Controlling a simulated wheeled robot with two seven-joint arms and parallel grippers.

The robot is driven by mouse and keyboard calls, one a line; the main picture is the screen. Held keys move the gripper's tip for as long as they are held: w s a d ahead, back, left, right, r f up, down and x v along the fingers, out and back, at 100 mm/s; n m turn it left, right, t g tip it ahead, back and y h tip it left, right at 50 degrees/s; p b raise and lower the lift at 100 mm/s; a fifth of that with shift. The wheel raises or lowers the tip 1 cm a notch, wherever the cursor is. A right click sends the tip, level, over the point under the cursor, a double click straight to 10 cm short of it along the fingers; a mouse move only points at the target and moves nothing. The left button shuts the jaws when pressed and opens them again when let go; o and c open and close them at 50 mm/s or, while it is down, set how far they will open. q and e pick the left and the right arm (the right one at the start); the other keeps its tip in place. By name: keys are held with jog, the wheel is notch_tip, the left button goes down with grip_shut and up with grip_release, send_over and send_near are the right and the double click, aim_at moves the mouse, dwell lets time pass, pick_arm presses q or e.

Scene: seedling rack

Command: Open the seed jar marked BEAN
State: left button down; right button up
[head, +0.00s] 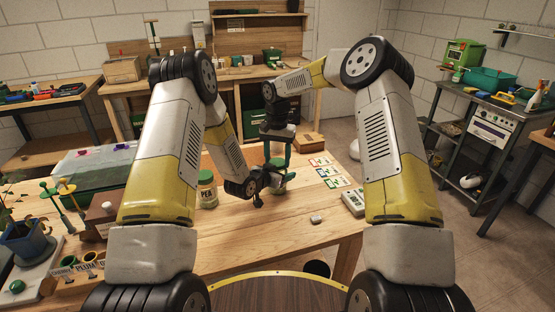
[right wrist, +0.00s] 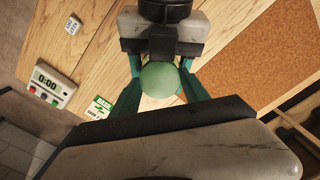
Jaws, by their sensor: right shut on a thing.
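A small glass jar (head: 278,184) stands on the wooden bench in front of me, mostly hidden by my grippers; I cannot read its label. My right gripper (head: 279,165) points down over it, its green fingers closed on the jar's round green lid (right wrist: 159,79), as the right wrist view shows. My left gripper (head: 264,181) reaches in low from the left, against the jar's near side; its fingers are mostly hidden, and I cannot tell how tightly they sit. Another jar (head: 208,191) with a label starting PE stands upright to the left, apart from both grippers.
A white timer (head: 353,201) reads 0:00 in the right wrist view. Seed cards (head: 327,171) lie right of the jar, and a small pale block (head: 317,218) lies nearer me. Seedling trays and labelled cups (head: 75,270) crowd the left. The bench front is mostly clear.

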jog(key=n, duration=0.3)
jog(key=o, duration=1.5)
